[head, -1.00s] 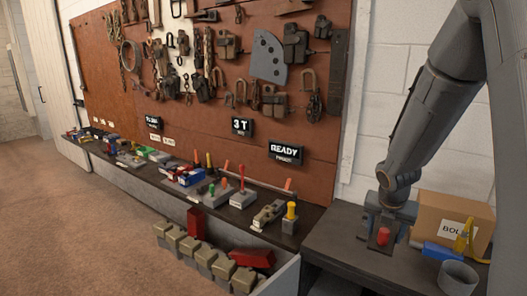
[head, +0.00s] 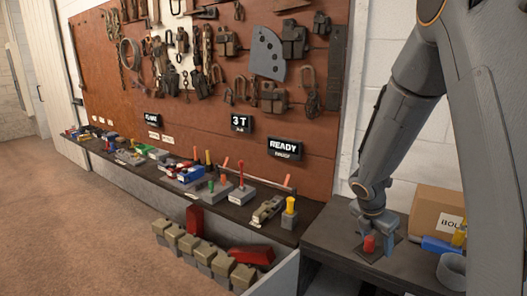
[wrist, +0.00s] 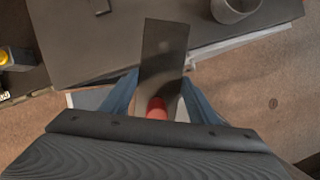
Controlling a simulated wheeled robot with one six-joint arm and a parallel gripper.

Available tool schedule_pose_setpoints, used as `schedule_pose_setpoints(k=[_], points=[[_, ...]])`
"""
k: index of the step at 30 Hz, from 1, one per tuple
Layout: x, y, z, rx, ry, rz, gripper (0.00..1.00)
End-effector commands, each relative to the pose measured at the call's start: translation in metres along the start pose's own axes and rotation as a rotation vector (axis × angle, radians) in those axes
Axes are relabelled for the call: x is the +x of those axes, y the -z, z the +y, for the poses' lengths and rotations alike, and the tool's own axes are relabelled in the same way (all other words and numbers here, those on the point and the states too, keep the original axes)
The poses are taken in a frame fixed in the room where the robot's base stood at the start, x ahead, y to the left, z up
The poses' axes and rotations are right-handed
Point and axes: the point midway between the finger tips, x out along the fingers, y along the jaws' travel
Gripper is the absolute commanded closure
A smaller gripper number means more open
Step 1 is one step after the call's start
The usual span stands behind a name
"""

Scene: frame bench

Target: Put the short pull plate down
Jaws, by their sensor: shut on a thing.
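My gripper (head: 370,232) is shut on the short pull plate (head: 380,251), a flat dark plate with a red knob (head: 369,243). In the wrist view the plate (wrist: 165,48) extends out past the blue fingers of my gripper (wrist: 160,82), with the red knob close to the palm. The plate is over the left part of the dark side bench (head: 335,238). I cannot tell whether it touches the bench top or hangs just above it. The fingers partly hide the plate.
On the side bench, a cardboard box (head: 437,213), a blue object (head: 440,246) and a grey cup (head: 452,270) stand to the right. A long shelf (head: 315,208) with several handled tools runs to the left. The bench's front left is clear.

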Motion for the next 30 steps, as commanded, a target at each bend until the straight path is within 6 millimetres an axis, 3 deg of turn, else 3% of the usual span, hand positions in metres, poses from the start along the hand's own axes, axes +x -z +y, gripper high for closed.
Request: schedule_pose_setpoints(k=[8,18,24,30], points=[[0.051,0.047,0.015,0.480,0.203,0.000,0.95],[0.112,0.130,0.032,1.268,0.531,0.001,0.95],[0.136,0.177,0.040,1.662,0.694,0.000,0.95],[0.148,0.205,0.044,1.889,0.785,0.001,0.95]])
